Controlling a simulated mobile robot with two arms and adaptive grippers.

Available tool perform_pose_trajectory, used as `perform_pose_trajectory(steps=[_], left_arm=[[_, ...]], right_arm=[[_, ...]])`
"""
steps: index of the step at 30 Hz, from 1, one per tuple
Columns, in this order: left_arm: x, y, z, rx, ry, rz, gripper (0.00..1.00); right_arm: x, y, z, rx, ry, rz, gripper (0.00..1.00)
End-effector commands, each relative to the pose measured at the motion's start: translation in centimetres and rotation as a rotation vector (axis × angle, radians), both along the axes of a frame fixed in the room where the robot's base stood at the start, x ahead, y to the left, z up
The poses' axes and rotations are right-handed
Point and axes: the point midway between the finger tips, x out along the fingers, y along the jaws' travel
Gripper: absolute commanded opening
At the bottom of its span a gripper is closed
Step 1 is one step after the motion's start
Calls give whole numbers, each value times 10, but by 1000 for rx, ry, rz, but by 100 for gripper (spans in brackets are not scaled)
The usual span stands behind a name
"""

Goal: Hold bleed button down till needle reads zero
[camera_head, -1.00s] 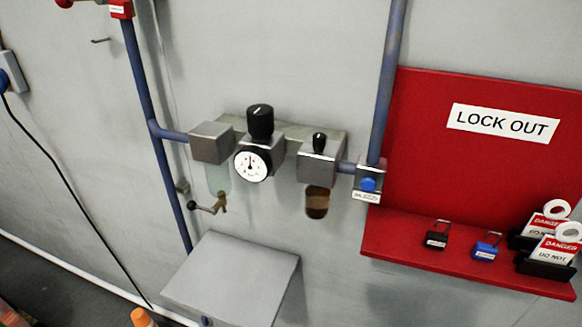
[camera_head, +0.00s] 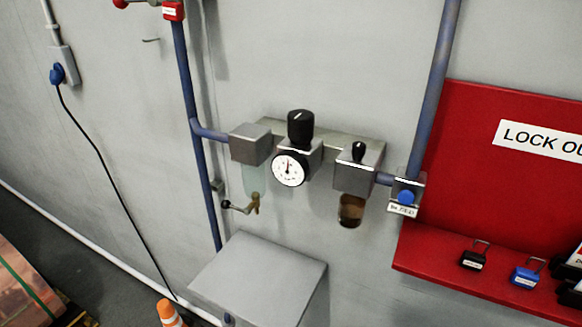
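The blue bleed button (camera_head: 406,197) sits on a small metal block at the right end of the air unit, above a small white label. The round white gauge (camera_head: 290,168) is on the unit's middle block, below a black knob (camera_head: 300,128). Its needle looks to point roughly upward, but the scale is too small to read. Neither of my grippers is in view, and nothing touches the button.
A red lockout board (camera_head: 480,150) with a shelf holding a black padlock (camera_head: 474,258) and a blue padlock (camera_head: 526,274) stands at right. A grey box (camera_head: 260,275) juts out below the unit. An orange cone (camera_head: 170,314) is at the bottom. A blue plug (camera_head: 58,73) is at upper left.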

Motion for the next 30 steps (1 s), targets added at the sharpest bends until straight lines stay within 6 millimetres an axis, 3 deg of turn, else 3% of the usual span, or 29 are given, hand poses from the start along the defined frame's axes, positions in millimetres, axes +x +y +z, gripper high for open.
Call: perform_pose_trajectory(steps=[1, 6, 30], left_arm=[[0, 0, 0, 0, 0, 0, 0], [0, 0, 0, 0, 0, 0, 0], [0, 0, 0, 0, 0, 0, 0]], right_arm=[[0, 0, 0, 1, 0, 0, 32], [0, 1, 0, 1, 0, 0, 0], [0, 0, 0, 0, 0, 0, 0]])
